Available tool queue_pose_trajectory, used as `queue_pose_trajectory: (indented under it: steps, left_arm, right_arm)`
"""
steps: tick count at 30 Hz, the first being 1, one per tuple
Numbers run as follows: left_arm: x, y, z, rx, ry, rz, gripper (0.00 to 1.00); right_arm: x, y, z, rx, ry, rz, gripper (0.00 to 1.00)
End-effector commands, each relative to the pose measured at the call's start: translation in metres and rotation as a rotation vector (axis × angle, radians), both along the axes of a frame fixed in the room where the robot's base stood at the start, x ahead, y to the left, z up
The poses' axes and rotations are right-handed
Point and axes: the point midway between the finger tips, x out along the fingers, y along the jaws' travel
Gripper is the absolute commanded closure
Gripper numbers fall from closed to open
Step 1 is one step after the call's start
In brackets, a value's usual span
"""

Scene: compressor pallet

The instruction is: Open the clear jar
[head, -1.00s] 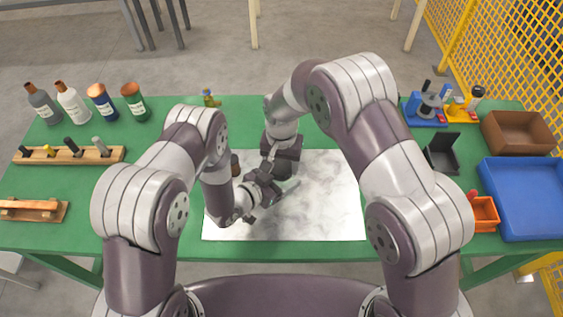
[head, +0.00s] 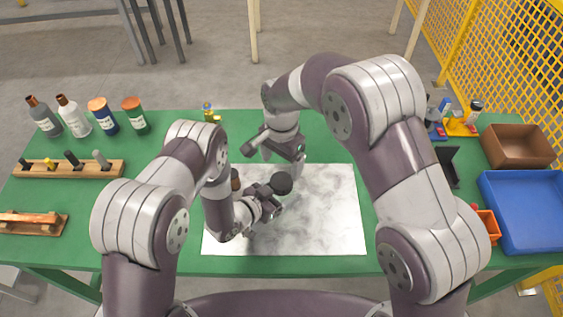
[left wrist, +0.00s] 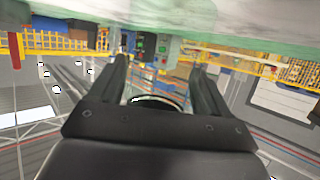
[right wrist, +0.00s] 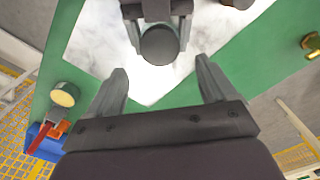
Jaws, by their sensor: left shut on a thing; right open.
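The clear jar shows mainly as a round dark grey top (head: 283,182), above the white marbled mat. In the right wrist view this dark disc (right wrist: 158,45) sits between the fingers of my left gripper. Its clear body is hard to make out. My left gripper (head: 270,194) is shut on the jar. In the left wrist view, a dark curved edge (left wrist: 155,99) shows between its fingers, close to the palm. My right gripper (head: 274,162) is open and empty, beyond the jar and apart from it. Its spread fingers (right wrist: 160,84) point toward the jar.
The mat (head: 325,225) lies on a green table. A brown-topped thing (head: 235,180) is partly hidden behind my left arm. Bottles and jars (head: 103,115) and a wooden peg rack (head: 75,170) stand at left. A blue tray (head: 525,235) and brown bin (head: 517,150) are at right.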

Motion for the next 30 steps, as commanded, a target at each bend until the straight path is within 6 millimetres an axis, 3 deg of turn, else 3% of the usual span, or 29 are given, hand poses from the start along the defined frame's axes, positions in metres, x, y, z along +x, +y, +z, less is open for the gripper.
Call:
queue_pose_trajectory:
  steps: [4,15,25,30]
  left_arm:
    - [0.0,0.0,0.0,-0.001,-0.001,0.0,1.0]
    - [0.0,0.0,0.0,-0.001,-0.001,0.0,1.0]
    - [0.0,0.0,0.0,-0.001,-0.001,0.0,1.0]
    - [0.0,0.0,0.0,-0.001,-0.001,0.0,1.0]
  right_arm:
    - [-0.001,0.0,-0.005,-0.002,0.003,-0.113,0.16]
    - [-0.001,0.0,-0.068,-0.001,0.002,-0.113,0.16]
    - [0.0,0.0,-0.074,0.0,0.0,-0.112,0.16]
    - [0.0,0.0,-0.074,0.0,0.0,-0.112,0.71]
